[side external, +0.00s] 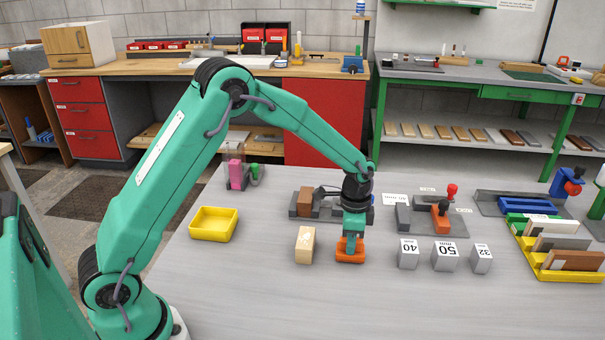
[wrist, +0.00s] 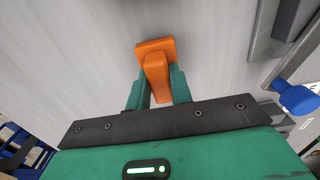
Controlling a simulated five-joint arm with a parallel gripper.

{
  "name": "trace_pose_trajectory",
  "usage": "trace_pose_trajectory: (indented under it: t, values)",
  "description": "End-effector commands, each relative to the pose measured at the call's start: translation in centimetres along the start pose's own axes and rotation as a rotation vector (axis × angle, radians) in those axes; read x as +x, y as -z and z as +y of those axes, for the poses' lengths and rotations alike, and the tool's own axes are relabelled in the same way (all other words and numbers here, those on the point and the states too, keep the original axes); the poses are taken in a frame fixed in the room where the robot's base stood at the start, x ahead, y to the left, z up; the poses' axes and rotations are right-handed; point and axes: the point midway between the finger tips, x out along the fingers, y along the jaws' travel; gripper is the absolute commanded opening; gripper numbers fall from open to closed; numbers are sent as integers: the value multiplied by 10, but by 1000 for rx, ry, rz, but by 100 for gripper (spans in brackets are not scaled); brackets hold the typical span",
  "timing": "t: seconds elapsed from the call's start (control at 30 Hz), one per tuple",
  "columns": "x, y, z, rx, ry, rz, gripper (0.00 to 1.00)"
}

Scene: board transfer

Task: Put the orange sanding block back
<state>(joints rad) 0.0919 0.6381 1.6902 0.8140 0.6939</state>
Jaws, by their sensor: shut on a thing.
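The orange sanding block (side external: 350,257) is at the middle of the grey table in the side view, with a flat base and an upright grip. In the wrist view the sanding block (wrist: 155,47) shows its base and its grip between my fingers. My gripper (side external: 352,236) points down and is shut on the grip; its green fingers (wrist: 157,88) flank it in the wrist view. The base is at or just above the tabletop; I cannot tell whether it touches.
A pale wood block (side external: 305,245) stands just left, and a yellow tray (side external: 213,223) farther left. Numbered weights (side external: 445,256) stand right. Behind are a fixture with a brown block (side external: 305,201) and a red-knobbed clamp (side external: 441,214). Racks (side external: 560,275) line the right. The front table is clear.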

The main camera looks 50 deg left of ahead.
Motion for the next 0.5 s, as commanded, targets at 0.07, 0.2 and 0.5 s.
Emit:
trace_pose_trajectory:
  t: [0.07, 0.2, 0.5]
  values:
    - [5, 0, 0, 0, 0, 0, 0]
    - [6, 0, 0, 0, 1, 1, 0]
    - [9, 0, 0, 0, 0, 1, 0]
